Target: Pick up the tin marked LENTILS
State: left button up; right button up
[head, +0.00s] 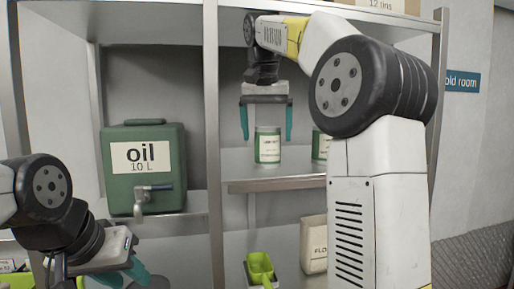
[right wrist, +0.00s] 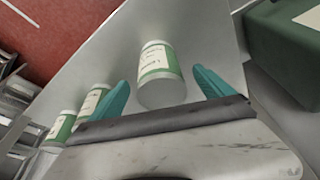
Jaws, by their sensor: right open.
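A white tin with a green-banded label (head: 267,146) stands upright on the metal shelf; its print is too small for me to read surely. My right gripper (head: 266,122) is open above it, pointing down, with a teal finger to each side. In the right wrist view the same tin (right wrist: 161,75) shows between the open fingers (right wrist: 164,86), not gripped. A second similar tin (head: 320,146) stands to the right, partly hidden by my right arm. My left gripper (head: 132,274) is low at the left, cut by the frame edge, its opening unclear.
A green oil container (head: 146,168) with a tap stands on the left shelf (head: 190,209). A metal post (head: 212,130) divides the bays. Two more tins (right wrist: 92,102) (right wrist: 62,126) show in the right wrist view. A green scoop (head: 260,268) and a flour bag (head: 313,245) are below.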

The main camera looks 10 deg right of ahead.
aim_at(268, 146)
jog(key=shift+w+d, duration=0.2)
jog(key=shift+w, duration=0.2)
jog(key=x, duration=0.5)
grip_shut()
